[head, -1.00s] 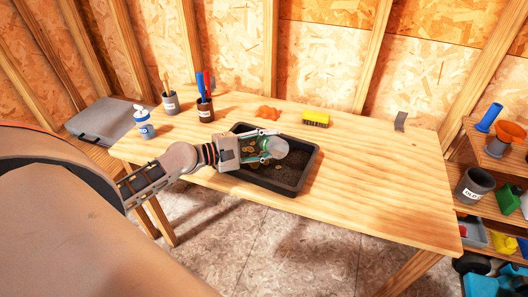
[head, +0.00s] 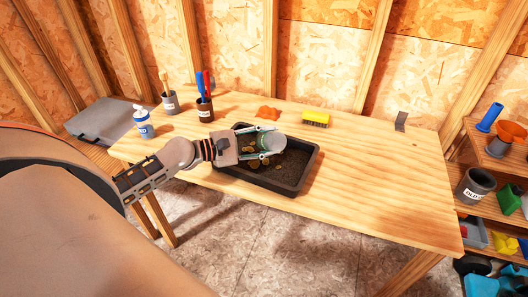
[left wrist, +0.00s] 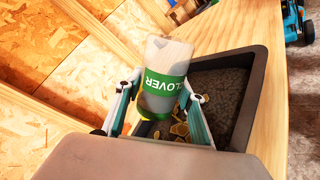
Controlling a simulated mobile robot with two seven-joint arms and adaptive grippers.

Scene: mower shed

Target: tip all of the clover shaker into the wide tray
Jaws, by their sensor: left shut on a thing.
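The clover shaker (head: 271,142) is a pale cylinder with a green band, lettered "CLOVER" in the left wrist view (left wrist: 165,82). My left gripper (head: 262,143) is shut on it and holds it tilted over the wide tray. The wide tray (head: 301,171) is black, with dark soil and several yellowish pieces inside; its rim also shows in the left wrist view (left wrist: 258,95). I cannot tell whether anything is coming out of the shaker. My right gripper is not in view.
An orange cloth-like thing (head: 267,113) and a yellow brush (head: 316,118) lie behind the tray. A white-and-blue bottle (head: 144,124) and two tool cups stand at the left. The table's right side is mostly clear.

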